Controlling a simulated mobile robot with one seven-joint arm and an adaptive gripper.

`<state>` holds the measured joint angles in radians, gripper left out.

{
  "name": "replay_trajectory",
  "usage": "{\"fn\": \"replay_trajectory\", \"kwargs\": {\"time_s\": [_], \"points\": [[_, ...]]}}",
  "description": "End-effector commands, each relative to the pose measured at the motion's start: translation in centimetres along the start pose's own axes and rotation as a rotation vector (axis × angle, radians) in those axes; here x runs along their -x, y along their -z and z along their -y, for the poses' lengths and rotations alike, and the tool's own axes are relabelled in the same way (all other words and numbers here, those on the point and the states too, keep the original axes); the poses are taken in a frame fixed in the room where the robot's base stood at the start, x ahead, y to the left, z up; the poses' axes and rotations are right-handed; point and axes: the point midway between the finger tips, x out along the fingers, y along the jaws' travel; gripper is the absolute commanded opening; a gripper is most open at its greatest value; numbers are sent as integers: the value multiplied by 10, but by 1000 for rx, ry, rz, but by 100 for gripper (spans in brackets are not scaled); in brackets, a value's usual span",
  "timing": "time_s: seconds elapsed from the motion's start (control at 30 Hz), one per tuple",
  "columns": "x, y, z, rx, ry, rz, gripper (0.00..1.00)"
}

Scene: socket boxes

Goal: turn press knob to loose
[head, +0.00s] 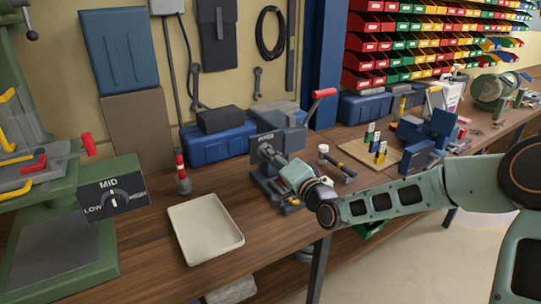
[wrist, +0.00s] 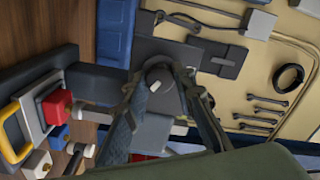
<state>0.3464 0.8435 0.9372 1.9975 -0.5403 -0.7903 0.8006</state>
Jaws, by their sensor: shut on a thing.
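The press (head: 283,135) is a dark grey-blue bench machine with a red-tipped lever (head: 323,93), in the middle of the bench in the head view. Its knob (wrist: 158,84) shows in the wrist view as a dark round knob with a pale pointer mark, on a dark plate. My gripper (head: 268,152) reaches the press front from the right and hides the knob in the head view. In the wrist view my gripper (wrist: 163,92) has its two fingers on either side of the knob, shut on it. I cannot read the labels around the knob.
A cream tray (head: 205,229) lies front left of the press. A green machine (head: 65,240) with a LOW/MID/HIGH dial (head: 114,199) stands at far left.

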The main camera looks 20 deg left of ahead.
Motion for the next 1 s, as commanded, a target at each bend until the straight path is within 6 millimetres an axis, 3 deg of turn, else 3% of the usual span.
{"fn": "replay_trajectory", "kwargs": {"time_s": [0.43,0.47,0.6,1.0], "points": [[0,0,0,-10,-1,1,0],[0,0,0,-10,-1,1,25],[0,0,0,-10,-1,1,40],[6,1,0,-9,-1,-1,42]]}}
